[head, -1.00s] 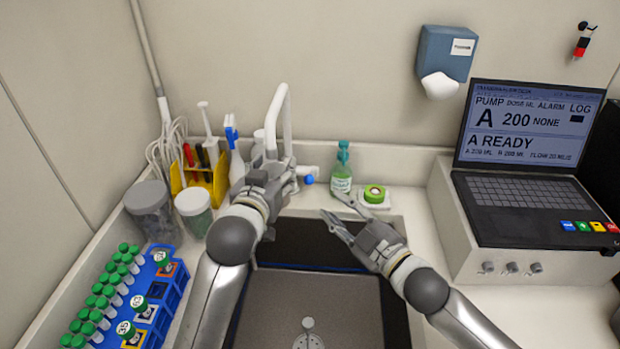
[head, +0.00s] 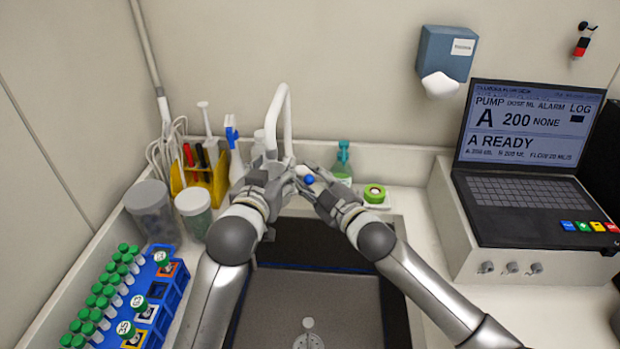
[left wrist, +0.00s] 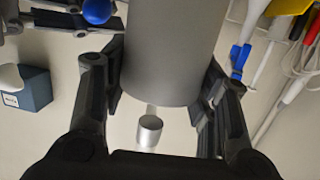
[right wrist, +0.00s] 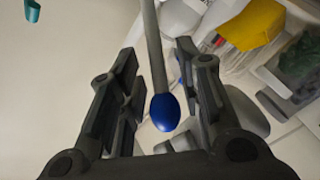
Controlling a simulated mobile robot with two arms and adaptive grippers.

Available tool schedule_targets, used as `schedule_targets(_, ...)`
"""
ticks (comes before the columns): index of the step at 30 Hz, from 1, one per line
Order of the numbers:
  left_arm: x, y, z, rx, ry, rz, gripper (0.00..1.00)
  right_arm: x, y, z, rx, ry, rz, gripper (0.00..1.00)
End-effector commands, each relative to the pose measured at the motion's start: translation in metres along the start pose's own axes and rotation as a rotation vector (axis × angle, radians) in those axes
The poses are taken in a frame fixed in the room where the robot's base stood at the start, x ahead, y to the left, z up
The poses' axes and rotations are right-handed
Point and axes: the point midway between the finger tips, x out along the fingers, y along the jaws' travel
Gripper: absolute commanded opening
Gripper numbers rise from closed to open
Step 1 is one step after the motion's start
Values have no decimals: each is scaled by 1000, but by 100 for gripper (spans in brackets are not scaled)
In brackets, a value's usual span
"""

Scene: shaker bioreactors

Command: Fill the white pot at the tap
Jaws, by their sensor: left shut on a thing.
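The tap's pale arched spout (head: 287,110) rises at the back of the sink, with a blue-knobbed lever (head: 308,180) at its right. My left gripper (head: 277,172) is at the tap. In the left wrist view its fingers are shut on a grey-looking cylinder, apparently the white pot (left wrist: 172,50); the head view mostly hides it. A metal tube end, likely the spout's mouth (left wrist: 149,132), shows beyond the pot. My right gripper (head: 303,179) is open at the lever. In the right wrist view the lever's rod and blue knob (right wrist: 165,112) lie between its spread fingers, with gaps visible.
The dark sink (head: 290,300) lies below my arms. Lidded jars (head: 194,212), a yellow tool holder (head: 205,185) and a blue tube rack (head: 160,305) stand left. A laptop (head: 525,170) is right.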

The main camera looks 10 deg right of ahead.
Motion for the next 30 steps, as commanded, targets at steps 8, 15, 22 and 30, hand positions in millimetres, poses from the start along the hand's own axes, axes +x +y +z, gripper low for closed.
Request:
schedule_targets(8, 0, 0, 0, 0, 0, 0, 38, 0, 0, 0, 0, 0, -1, 29)
schedule_targets(15, 0, 0, 0, 0, 0, 0, 38, 0, 0, 0, 0, 0, -1, 0)
schedule_targets(22, 0, 0, 0, 0, 0, 0, 38, 0, 0, 0, 1, 0, -1, 0)
schedule_targets(30, 0, 0, 0, 0, 0, 0, 38, -1, -5, 2, -6, 8, 7, 0)
